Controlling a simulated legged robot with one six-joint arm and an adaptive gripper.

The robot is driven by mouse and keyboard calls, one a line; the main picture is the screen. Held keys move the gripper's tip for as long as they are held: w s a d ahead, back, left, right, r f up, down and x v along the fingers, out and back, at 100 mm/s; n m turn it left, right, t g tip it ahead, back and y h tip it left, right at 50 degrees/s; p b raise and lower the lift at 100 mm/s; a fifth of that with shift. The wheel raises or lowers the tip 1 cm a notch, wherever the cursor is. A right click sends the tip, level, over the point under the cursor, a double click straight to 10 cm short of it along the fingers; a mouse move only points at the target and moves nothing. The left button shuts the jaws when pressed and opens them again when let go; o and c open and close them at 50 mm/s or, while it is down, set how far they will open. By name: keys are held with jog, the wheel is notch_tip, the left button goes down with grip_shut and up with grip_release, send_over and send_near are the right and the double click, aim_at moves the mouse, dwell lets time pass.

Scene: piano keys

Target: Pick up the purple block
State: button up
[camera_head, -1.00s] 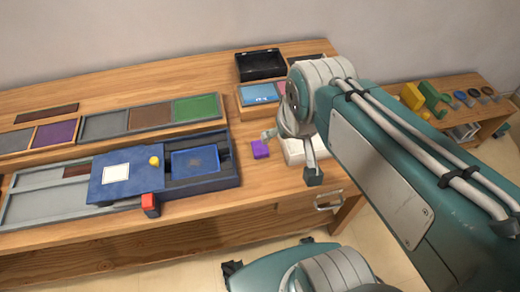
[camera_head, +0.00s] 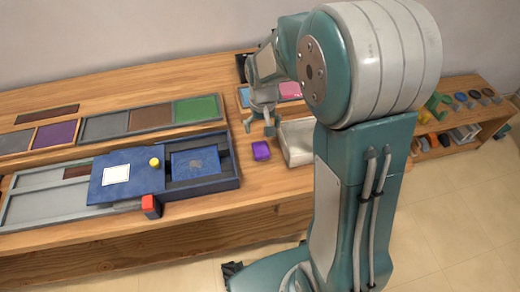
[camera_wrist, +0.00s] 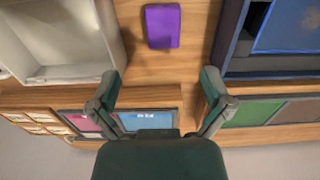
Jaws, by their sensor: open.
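The purple block (camera_head: 261,150) lies on the wooden table, to the right of the blue box. In the wrist view the purple block (camera_wrist: 162,26) is near the top middle, ahead of the fingertips and lined up with the space between them. My gripper (camera_head: 259,128) is just above and behind the block in the head view, apart from it. In the wrist view my gripper (camera_wrist: 158,84) has its two fingers spread wide with nothing between them.
A white open tray (camera_head: 297,142) stands close to the block on the right. The blue box (camera_head: 195,163) with a yellow knob and a red piece is on the left. A green panel (camera_head: 197,109) lies behind it. Bare wood surrounds the block.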

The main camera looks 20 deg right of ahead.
send_over(260, 149)
jog(key=f, duration=0.5)
jog(key=shift+s+d, duration=0.2)
jog(key=shift+d, duration=0.05)
jog(key=f, duration=0.5)
jog(key=shift+w+a+f, duration=0.2)
jog(key=shift+w+f, duration=0.1)
jog(key=shift+f, duration=0.05)
jog(key=shift+c, duration=0.3)
jog(key=c, duration=1.1)
